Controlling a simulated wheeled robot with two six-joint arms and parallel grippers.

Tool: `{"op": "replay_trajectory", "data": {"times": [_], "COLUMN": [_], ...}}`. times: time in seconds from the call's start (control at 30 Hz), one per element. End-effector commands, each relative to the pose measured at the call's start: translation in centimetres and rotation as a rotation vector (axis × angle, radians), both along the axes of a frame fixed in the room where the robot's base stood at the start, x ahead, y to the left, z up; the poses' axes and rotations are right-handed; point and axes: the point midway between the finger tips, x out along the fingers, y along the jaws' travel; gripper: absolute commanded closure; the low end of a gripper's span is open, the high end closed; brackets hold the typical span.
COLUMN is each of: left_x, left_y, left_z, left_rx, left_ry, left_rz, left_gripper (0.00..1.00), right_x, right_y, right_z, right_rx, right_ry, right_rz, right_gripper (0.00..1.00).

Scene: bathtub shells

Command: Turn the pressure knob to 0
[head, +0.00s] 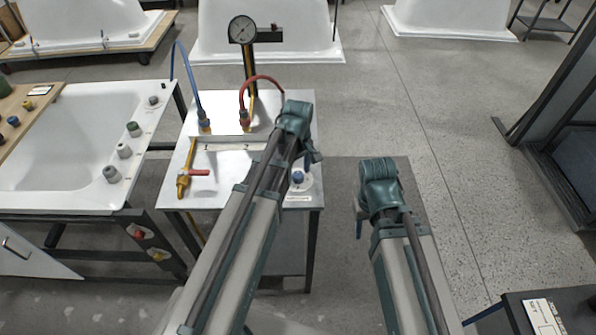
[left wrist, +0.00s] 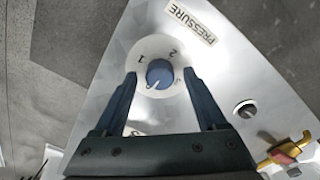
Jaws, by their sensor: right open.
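The blue pressure knob (left wrist: 159,73) sits on a round white dial, below a label (left wrist: 189,22) reading PRESSURE. The digits 1 and 2 show around it; the other marks are partly hidden or too small to read. A small pale mark shows at the knob's lower left edge. My left gripper (left wrist: 159,76) is open, with one finger on each side of the knob and a gap to both. In the head view the knob (head: 298,177) is on the bench's right side, below my left gripper (head: 309,155). My right gripper (head: 358,216) is open and empty, right of the bench.
The metal bench (head: 226,165) carries a pressure gauge (head: 242,29) on a post, a blue hose (head: 187,68), a red hose (head: 262,78) and a yellow valve with a red handle (head: 196,172). A white bathtub shell (head: 60,150) stands left.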

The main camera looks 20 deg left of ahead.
Motion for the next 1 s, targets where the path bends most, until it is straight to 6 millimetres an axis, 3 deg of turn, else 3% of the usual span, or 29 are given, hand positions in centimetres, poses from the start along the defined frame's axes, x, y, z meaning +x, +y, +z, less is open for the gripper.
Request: {"op": "replay_trajectory", "data": {"times": [0.27, 0.47, 1.0], "left_x": [0.0, 0.0, 0.0], "left_y": [0.0, 0.0, 0.0], "left_z": [0.4, 1.9, 9.9], "left_rx": [0.0, 0.0, 0.0], "left_ry": [0.0, 0.0, 0.0], "left_rz": [-0.001, 0.0, 0.0], "left_gripper": [0.26, 0.26, 0.26], "right_x": [0.0, 0.0, 0.0], "right_y": [0.0, 0.0, 0.0], "right_z": [0.4, 1.9, 10.0], "right_rx": [0.0, 0.0, 0.0], "right_ry": [0.0, 0.0, 0.0], "right_rz": [0.0, 0.0, 0.001], "right_gripper": [0.5, 0.5, 0.5]}}
